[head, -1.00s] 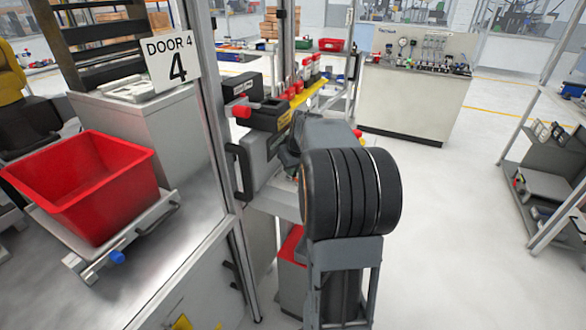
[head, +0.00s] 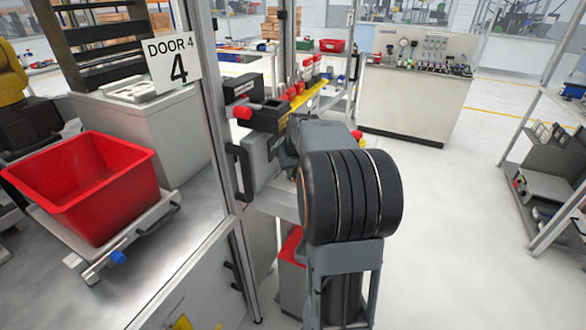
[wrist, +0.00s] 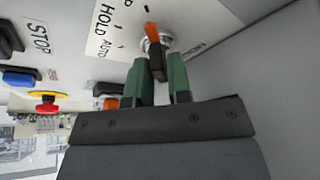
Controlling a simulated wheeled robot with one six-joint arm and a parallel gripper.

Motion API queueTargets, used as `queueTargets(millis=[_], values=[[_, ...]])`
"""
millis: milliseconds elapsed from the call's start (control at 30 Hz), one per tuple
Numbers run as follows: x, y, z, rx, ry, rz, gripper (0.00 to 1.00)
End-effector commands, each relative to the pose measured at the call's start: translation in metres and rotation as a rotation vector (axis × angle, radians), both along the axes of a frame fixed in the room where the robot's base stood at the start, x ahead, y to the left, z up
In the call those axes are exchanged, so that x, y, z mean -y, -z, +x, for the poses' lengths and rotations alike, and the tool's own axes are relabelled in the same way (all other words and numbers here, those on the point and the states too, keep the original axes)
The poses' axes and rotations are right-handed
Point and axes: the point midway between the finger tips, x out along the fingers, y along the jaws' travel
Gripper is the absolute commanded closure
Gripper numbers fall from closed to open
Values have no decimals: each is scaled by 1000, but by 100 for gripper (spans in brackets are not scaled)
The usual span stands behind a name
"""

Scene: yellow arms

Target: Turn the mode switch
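The mode switch (wrist: 158,60) is in the wrist view, a black handle with an orange tip on a round silver base. It sits on a white label plate marked HOLD and AUTO. The orange tip points up in the picture and slightly left. My gripper (wrist: 162,68) has two green fingers, one on each side of the handle's black lower end. A gap shows between the handle and the right finger; the left finger is very near the handle, and I cannot tell if it touches. In the head view my arm hides the gripper and switch.
In the wrist view a red and yellow emergency stop (wrist: 47,103), a blue button (wrist: 20,77) and a black button (wrist: 10,40) lie left of my gripper.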

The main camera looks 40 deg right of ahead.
Motion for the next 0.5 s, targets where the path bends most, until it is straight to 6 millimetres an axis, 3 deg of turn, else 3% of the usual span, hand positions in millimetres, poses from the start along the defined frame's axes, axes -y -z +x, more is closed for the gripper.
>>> queueTargets(millis=[200,500], values=[[0,0,0,-1,-1,0,62],[0,-5,-2,-1,-2,0,62]])
